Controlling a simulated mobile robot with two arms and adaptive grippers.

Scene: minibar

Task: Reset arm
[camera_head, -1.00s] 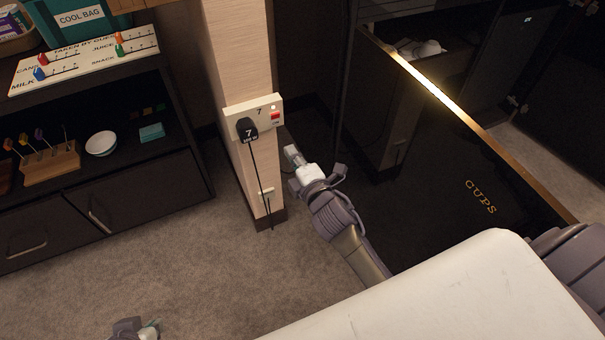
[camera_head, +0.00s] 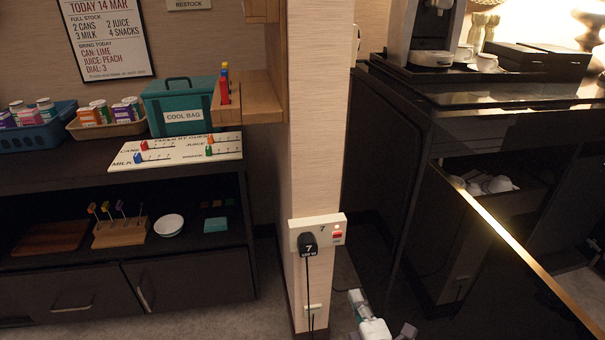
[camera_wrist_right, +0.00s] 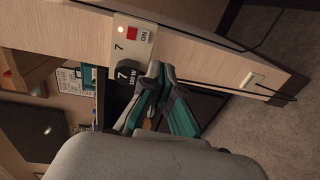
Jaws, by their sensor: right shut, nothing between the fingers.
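My right gripper (camera_head: 358,302) is low in the head view, just right of the pillar and below the socket panel. It is shut and empty, its fingertips apart from the panel in that view. In the right wrist view the grey and teal fingers (camera_wrist_right: 158,78) are together and overlap the side of the black plug; I cannot tell there whether they touch it. The black plug (camera_head: 308,243), marked 7, sits in the white socket panel (camera_head: 322,221) beside a red switch (camera_head: 337,235). Its cord hangs down. My left gripper is not in the head view.
The pillar (camera_head: 318,120) stands between a dark shelf unit (camera_head: 190,270) on the left and a black cabinet on the right.

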